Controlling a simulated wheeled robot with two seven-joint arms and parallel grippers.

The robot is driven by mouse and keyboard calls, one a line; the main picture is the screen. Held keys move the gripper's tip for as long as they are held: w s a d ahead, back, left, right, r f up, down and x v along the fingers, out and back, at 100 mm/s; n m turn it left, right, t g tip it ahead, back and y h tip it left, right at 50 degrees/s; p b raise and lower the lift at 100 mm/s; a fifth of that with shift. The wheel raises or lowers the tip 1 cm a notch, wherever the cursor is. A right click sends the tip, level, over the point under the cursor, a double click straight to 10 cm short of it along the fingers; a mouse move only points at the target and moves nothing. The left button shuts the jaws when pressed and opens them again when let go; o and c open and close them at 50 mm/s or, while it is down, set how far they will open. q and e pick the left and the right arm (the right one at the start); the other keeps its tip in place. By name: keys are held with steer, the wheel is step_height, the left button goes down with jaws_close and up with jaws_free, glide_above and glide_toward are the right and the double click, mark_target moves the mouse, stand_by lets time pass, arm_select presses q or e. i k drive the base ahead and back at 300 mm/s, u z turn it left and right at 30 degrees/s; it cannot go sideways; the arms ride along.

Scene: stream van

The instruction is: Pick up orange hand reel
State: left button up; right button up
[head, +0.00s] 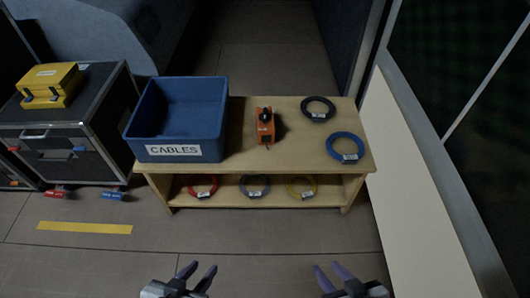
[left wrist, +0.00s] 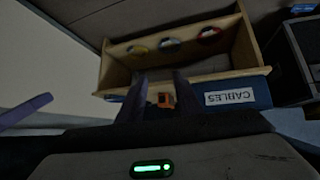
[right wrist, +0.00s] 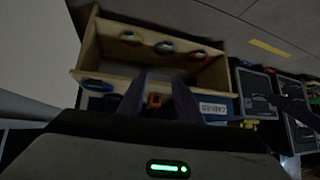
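The orange hand reel (head: 265,126) stands on the wooden bench's top, just right of the blue bin. It also shows small in the left wrist view (left wrist: 165,100) and in the right wrist view (right wrist: 154,100). My left gripper (head: 197,275) is open and empty in front of the bench, low in the head view. My right gripper (head: 333,275) is open and empty, also in front of the bench. Both grippers are well apart from the reel.
The wooden bench (head: 240,168) holds a blue bin (head: 180,120) labelled CABLES, a black cable coil (head: 318,108) and a blue coil (head: 345,147). Red, grey and yellow coils lie on its lower shelf. A black case (head: 85,125) with a yellow box (head: 50,84) stands left. The floor in front is clear.

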mark_target(266, 132)
steer(key=z, duration=1.2)
steer(key=k, duration=0.15)
steer(key=u, duration=2.15)
steer(key=i, duration=0.9)
steer(key=z, duration=0.6)
steer(key=i, duration=0.5)
steer(key=z, duration=0.4)
